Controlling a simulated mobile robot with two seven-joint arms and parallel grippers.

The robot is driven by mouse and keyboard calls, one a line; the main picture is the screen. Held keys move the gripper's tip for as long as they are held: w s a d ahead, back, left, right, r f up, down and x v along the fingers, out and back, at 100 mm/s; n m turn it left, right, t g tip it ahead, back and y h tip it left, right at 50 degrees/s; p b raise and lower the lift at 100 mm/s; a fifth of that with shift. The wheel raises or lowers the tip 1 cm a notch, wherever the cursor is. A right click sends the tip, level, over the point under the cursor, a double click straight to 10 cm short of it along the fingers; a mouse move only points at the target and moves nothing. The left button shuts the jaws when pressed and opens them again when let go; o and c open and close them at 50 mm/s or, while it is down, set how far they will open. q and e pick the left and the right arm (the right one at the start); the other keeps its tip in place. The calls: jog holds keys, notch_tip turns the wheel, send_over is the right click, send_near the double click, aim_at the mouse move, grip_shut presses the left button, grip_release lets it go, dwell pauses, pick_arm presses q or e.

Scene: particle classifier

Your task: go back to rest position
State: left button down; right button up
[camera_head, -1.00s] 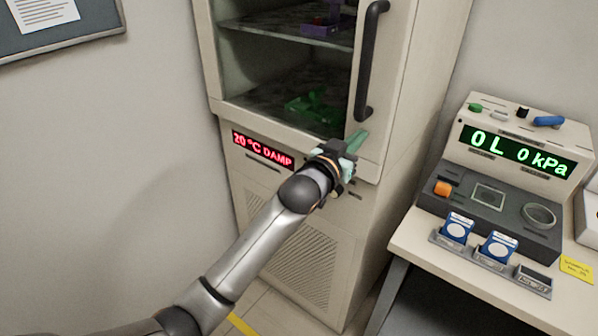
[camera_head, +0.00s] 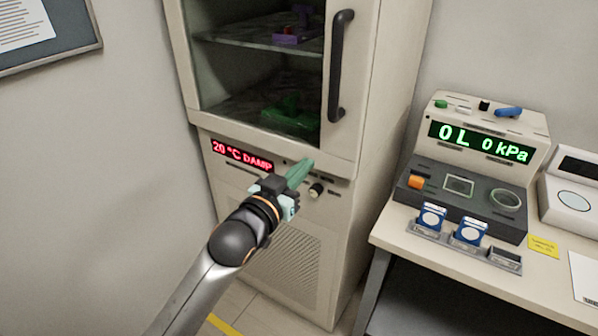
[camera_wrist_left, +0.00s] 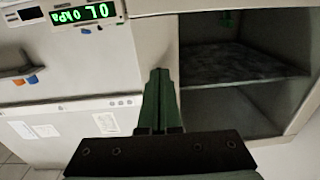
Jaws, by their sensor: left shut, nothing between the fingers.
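My left gripper (camera_head: 300,172) is in front of the cabinet (camera_head: 285,255), just below its glass door and near a small round knob (camera_head: 317,189). Its green fingers are together with nothing between them. In the left wrist view the closed fingers (camera_wrist_left: 159,95) point toward the cabinet's edge, with a dark shelf (camera_wrist_left: 240,62) to their right. I cannot tell from the pictures whether the fingertips touch the cabinet front. My right gripper is not in view.
The cabinet door has a dark handle (camera_head: 340,65); a red display (camera_head: 242,156) reads 20 °C DAMP. Green and purple items sit inside. At right, a table (camera_head: 480,270) bears a device (camera_head: 480,150) reading 0 L 0 kPa, small blue-white containers and a white scale-like device (camera_head: 572,195).

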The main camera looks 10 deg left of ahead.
pick_arm(q)
jog(key=s+a+f+g+p, duration=0.1)
jog(key=s+f+g, duration=0.1)
jog(key=s+f, duration=0.35)
jog(key=s+a+f+g+y, duration=0.1)
jog(key=s+f, duration=0.2)
jog(key=f, duration=0.6)
jog(key=s+f+g+p, duration=0.1)
jog(key=s+f+g, duration=0.1)
jog(key=s+f, duration=0.35)
jog(key=s+a+f+n+g+y, duration=0.1)
jog(key=s+a+f+g, duration=0.1)
jog(key=s+f, duration=1.1)
jog(key=shift+s+f+g+p, duration=0.15)
jog(key=shift+s+g+p, duration=0.3)
jog(key=shift+s+g, duration=0.1)
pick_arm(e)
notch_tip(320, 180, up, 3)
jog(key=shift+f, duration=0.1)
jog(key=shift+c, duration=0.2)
